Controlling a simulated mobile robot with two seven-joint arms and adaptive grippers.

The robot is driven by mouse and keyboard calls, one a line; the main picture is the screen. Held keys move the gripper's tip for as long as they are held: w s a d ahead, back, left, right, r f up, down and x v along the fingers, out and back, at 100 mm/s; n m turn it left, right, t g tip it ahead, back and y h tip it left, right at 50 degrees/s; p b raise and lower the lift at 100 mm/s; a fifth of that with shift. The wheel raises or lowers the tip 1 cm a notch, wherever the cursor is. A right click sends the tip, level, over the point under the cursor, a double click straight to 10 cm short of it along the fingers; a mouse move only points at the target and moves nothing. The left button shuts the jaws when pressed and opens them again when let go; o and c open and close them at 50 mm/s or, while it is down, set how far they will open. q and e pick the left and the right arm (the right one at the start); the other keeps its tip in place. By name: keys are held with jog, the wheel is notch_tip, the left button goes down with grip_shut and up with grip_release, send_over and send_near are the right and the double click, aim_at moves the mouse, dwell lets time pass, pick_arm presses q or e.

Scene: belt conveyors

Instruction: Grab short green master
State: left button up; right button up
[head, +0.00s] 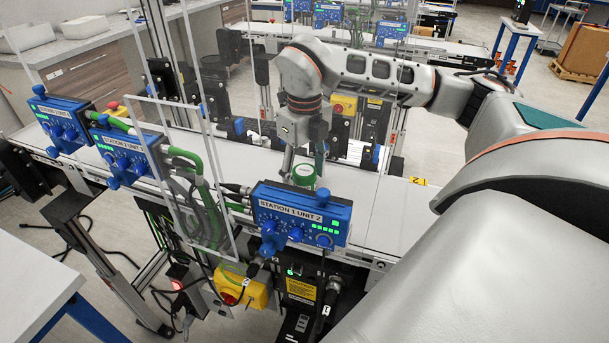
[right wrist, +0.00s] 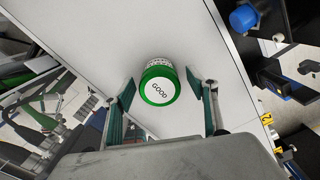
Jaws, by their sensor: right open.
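The short green master (head: 304,174) is a small cylinder with a green rim and a white top, standing on the white conveyor belt. In the right wrist view the right gripper (right wrist: 168,98) is open, with one finger on each side of the master and gaps between. My left gripper is not in view.
The white belt (head: 385,205) runs across the scene. A blue control box labelled "Station 1 Unit 2" (head: 300,216) stands in front of the master. More blue boxes (head: 128,155) and clear panel frames stand to the left. A yellow emergency-stop box (head: 240,287) hangs below.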

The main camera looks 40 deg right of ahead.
jog(key=shift+f, duration=0.3)
jog(key=c, duration=1.5)
jog(key=shift+r, duration=0.1)
jog(key=shift+c, duration=0.2)
